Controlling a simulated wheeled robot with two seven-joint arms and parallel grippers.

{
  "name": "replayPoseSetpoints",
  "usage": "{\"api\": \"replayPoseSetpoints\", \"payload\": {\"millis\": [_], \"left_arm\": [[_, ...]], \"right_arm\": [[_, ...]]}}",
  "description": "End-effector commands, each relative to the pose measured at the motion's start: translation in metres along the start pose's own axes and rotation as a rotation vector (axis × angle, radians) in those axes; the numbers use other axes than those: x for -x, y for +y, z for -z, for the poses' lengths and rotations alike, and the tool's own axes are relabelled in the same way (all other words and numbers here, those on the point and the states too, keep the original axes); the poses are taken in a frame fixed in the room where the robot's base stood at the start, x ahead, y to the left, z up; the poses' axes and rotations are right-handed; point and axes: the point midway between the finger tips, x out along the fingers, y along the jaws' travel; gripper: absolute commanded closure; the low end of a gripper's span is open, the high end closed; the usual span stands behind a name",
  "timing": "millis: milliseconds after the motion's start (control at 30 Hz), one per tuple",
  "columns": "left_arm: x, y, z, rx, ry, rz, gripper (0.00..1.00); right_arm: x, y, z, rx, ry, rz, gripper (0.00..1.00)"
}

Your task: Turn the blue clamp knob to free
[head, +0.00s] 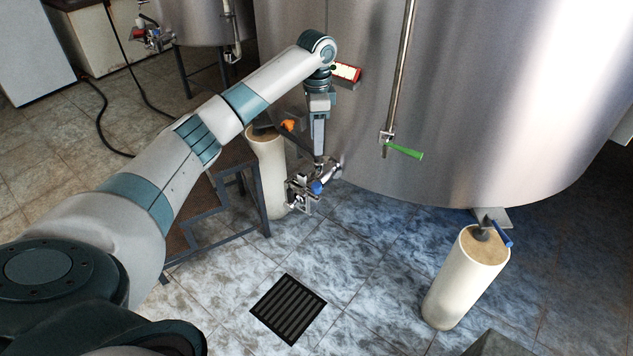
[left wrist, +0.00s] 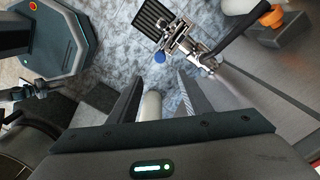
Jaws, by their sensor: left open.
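The blue clamp knob (head: 316,187) sits on the metal clamp and valve fitting (head: 301,192) at the lower front of the big steel tank. It also shows in the left wrist view (left wrist: 159,57), just beyond the fingertips and between their lines. My left gripper (head: 319,155) points down from above, close over the outlet fitting. Its two fingers (left wrist: 160,78) are apart with nothing between them, and the knob is not touched as far as I can see. My right gripper is not clearly visible in either view.
A green-handled valve (head: 404,151) hangs on a pipe on the tank (head: 480,100). An orange item (head: 288,125) is behind the fitting. Pale tank legs (head: 467,278), dark steps (head: 215,215) and a floor drain (head: 288,308) stand around. The tiled floor in front is open.

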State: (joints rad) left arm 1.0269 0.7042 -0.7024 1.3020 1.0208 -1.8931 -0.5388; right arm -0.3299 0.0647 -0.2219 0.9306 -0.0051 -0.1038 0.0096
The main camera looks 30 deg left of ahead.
Motion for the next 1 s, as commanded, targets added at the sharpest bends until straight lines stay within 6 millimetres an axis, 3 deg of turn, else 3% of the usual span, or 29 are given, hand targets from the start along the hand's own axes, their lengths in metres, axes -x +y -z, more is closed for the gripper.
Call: {"api": "replayPoseSetpoints", "payload": {"millis": [267,600,1000], "left_arm": [[-0.032,0.001,0.000,0.001,-0.002,-0.002,0.55],[-0.092,0.001,0.000,0.000,-0.002,-0.002,0.55],[-0.154,0.001,0.000,0.000,-0.001,0.000,0.55]], "right_arm": [[0.005,0.003,-0.015,0.001,-0.036,-0.003,0.69],[0.015,0.007,-0.050,0.001,-0.122,-0.008,0.69],[0.022,0.014,-0.073,0.001,-0.192,-0.016,0.69]]}}
